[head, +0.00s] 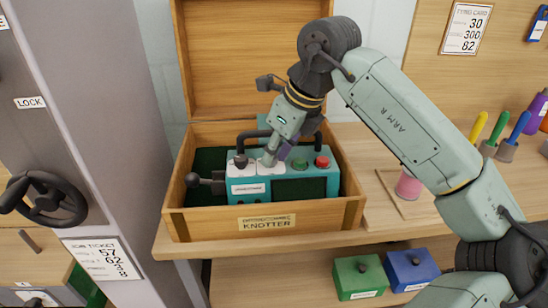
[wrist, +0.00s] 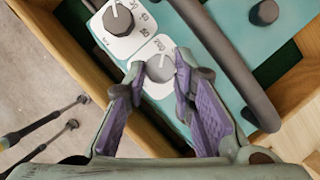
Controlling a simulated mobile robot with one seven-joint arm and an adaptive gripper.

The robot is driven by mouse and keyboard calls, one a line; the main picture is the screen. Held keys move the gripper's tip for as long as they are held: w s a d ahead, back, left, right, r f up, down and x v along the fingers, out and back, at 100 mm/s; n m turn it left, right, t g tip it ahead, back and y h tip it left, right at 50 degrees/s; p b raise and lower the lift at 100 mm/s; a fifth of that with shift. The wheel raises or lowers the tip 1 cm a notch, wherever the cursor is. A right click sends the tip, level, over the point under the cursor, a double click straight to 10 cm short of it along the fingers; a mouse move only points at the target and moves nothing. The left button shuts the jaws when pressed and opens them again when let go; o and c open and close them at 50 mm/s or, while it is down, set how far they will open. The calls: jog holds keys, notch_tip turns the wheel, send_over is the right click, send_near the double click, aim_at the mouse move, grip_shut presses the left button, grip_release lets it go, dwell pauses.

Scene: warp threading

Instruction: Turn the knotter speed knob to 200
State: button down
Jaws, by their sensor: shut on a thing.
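The teal knotter machine (head: 312,187) sits inside an open wooden box (head: 188,222) labelled KNOTTER. My gripper (head: 270,157) reaches down onto its top panel.
A dark carrying handle (wrist: 230,65) arches close beside the held knob. A green button (head: 299,163) and a red button (head: 322,162) are to the right on the panel. The box's raised lid (head: 245,60) stands behind. A job ticket (head: 104,258) hangs at lower left.

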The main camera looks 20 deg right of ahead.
jog(key=shift+w+d+n+g+y, duration=0.1)
jog(key=shift+n+g+y, duration=0.2)
jog(key=shift+n, duration=0.8)
jog(key=c, duration=1.3)
grip_release()
jog(key=shift+c, duration=0.2)
